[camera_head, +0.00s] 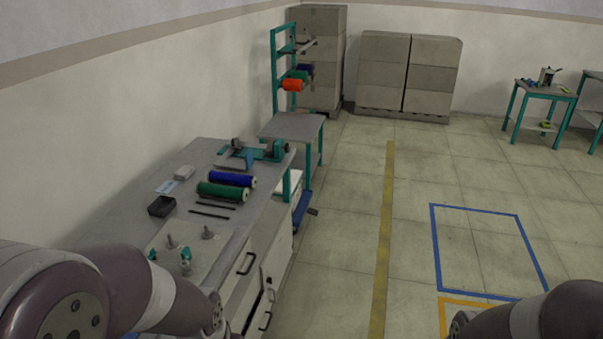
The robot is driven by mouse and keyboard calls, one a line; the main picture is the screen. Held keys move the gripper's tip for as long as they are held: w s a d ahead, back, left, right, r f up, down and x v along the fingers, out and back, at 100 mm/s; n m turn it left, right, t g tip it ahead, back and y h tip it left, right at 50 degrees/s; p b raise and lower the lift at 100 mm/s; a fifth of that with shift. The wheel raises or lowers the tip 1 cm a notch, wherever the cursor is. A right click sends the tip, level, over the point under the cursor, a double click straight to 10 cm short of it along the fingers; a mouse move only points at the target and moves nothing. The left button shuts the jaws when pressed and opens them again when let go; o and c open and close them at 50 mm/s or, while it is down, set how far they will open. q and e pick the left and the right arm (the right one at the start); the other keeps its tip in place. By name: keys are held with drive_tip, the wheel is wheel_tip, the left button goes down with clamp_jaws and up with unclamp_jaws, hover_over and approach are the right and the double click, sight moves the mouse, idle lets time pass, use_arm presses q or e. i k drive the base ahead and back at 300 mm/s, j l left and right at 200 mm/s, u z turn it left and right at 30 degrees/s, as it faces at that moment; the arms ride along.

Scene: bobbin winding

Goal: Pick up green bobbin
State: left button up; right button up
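The green bobbin (222,192) lies on its side on the grey workbench (208,153), just in front of a blue bobbin (233,179) lying about parallel to it. Nothing holds the green bobbin. My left arm comes in at the lower left and ends near the bench's front edge; its gripper is out of view. My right arm shows only at the lower right corner, over the floor, and its gripper is out of view too.
A dark box (161,206), black rods (209,211) and a green winding device (262,149) are on the bench. Metal posts (207,233) stand nearer. The floor to the right is open, with a blue outline (434,245).

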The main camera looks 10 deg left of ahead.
sight(235, 193)
drive_tip(key=i+l, duration=0.2)
drive_tip(key=i, duration=0.25)
drive_tip(key=i+l+z, duration=0.15)
drive_tip(key=i, duration=0.3)
drive_tip(key=i+l, duration=0.25)
drive_tip(key=i, duration=0.25)
drive_tip(key=i+l+z, duration=0.1)
drive_tip(key=i, duration=0.35)
drive_tip(key=i+u, duration=0.25)
drive_tip(key=u, duration=0.15)
drive_tip(key=i+l+u, duration=0.1)
drive_tip(key=u, duration=0.3)
drive_tip(key=i+l+u, duration=0.2)
drive_tip(key=i+u, duration=0.2)
drive_tip(key=i+l+u, duration=0.15)
drive_tip(key=u, duration=0.25)
drive_tip(key=i+u, duration=0.2)
drive_tip(key=u, duration=0.3)
drive_tip(key=i+l+u, duration=0.1)
drive_tip(key=u, duration=0.4)
drive_tip(key=i+l+u, duration=0.2)
drive_tip(key=u, duration=0.25)
drive_tip(key=i+l+u, duration=0.15)
drive_tip(key=u, duration=0.35)
drive_tip(key=l+u, duration=0.3)
drive_tip(key=u, duration=0.2)
